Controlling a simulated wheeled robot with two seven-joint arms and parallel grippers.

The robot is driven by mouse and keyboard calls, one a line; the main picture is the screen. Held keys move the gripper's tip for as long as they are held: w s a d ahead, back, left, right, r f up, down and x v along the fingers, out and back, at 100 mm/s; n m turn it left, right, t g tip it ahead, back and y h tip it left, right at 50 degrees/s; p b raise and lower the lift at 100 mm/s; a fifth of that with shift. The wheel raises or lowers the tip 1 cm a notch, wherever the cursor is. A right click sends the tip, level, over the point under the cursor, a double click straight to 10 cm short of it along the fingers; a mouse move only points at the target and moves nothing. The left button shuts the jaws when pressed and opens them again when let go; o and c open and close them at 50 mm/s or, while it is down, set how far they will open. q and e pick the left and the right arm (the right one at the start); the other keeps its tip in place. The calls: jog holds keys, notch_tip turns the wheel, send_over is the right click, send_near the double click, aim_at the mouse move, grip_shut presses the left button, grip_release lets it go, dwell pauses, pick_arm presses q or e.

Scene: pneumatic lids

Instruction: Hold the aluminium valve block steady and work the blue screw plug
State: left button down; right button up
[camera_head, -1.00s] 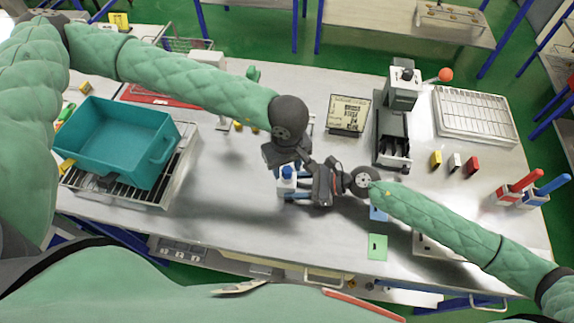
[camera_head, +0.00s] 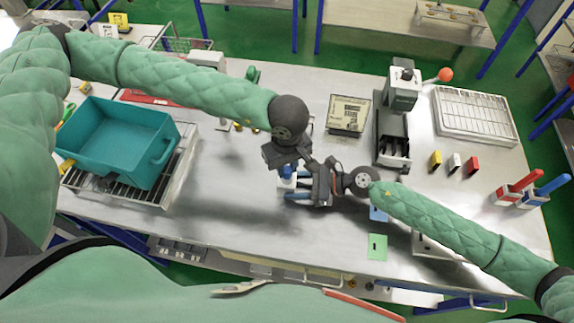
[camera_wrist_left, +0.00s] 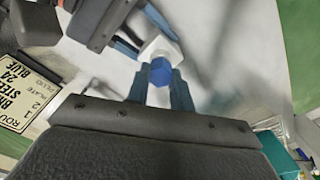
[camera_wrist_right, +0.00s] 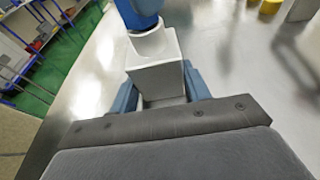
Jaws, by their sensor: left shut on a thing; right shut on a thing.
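The pale aluminium valve block (camera_head: 286,184) is near the middle of the bench, and its box-shaped body also shows in the right wrist view (camera_wrist_right: 157,78). My right gripper (camera_head: 292,191) is shut on it from the right, one blue finger on each side. The blue screw plug (camera_head: 287,171) is at the top of the block. My left gripper (camera_wrist_left: 160,90) is shut on the blue plug (camera_wrist_left: 161,72) from above. In the right wrist view the blue part (camera_wrist_right: 140,12) is at the block's round collar; how deep the plug sits is hidden.
A teal bin (camera_head: 163,150) on a wire rack stands at the left. A labelled plate (camera_head: 348,114), a black tray (camera_head: 392,140) and a white rack (camera_head: 475,112) are behind and right. A green card (camera_head: 377,247) lies in front. The bench left of the block is clear.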

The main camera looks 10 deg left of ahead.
pick_arm(q)
jog(key=m, duration=0.4)
jog(key=shift+m, duration=1.3)
jog(key=m, duration=0.3)
jog(key=shift+m, duration=0.4)
jog(key=m, duration=0.4)
jog(key=shift+f, duration=0.1)
jog(key=shift+m, duration=0.3)
jog(key=m, duration=0.5)
jog(key=c, duration=1.1)
grip_release()
jog(key=shift+c, duration=0.2)
